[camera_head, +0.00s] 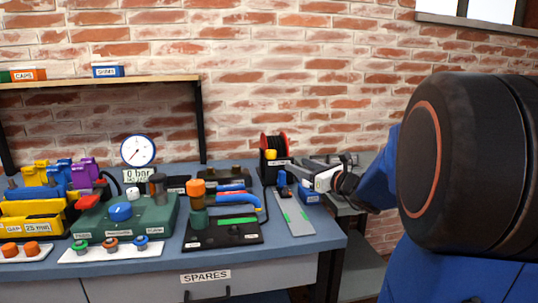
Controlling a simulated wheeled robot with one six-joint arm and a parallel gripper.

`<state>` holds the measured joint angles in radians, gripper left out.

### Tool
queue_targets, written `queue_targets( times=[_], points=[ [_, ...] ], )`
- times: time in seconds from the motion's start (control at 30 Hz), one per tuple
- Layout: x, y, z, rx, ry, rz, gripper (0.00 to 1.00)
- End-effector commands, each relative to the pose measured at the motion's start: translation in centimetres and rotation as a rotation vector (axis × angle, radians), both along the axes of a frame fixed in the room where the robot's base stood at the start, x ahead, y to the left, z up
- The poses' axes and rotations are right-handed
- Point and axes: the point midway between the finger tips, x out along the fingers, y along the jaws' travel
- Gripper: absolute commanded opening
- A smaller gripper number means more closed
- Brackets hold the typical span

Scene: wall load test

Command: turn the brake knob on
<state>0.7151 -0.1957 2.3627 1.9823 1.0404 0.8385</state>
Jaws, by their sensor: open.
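A green box (143,217) on the workbench carries a red knob (88,202), a blue knob (121,211) and a dark upright knob (158,187). Small labels run along its front, too small to read surely. A black plate (234,233) to its right carries an orange-topped knob (197,189) on a green base, and a blue handle. I cannot tell for sure which knob is the brake knob. My gripper (311,173) is at the bench's right end, right of and apart from these knobs. It is open, small and partly obscured, with nothing visible in it.
A pressure gauge (138,150) stands behind the green box. A white strip (110,249) with coloured knobs lies in front. A cable reel (274,149) and a grey plate (293,212) are near my gripper. A shelf (110,80) hangs above.

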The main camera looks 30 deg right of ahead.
Motion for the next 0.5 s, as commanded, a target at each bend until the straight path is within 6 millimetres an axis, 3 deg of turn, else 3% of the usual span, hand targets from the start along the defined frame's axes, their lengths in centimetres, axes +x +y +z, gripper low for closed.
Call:
queue_targets(
  times=[0.5],
  points=[
    [8.1,1.8,-0.1,0.001,0.003,0.004,0.51]
  ],
)
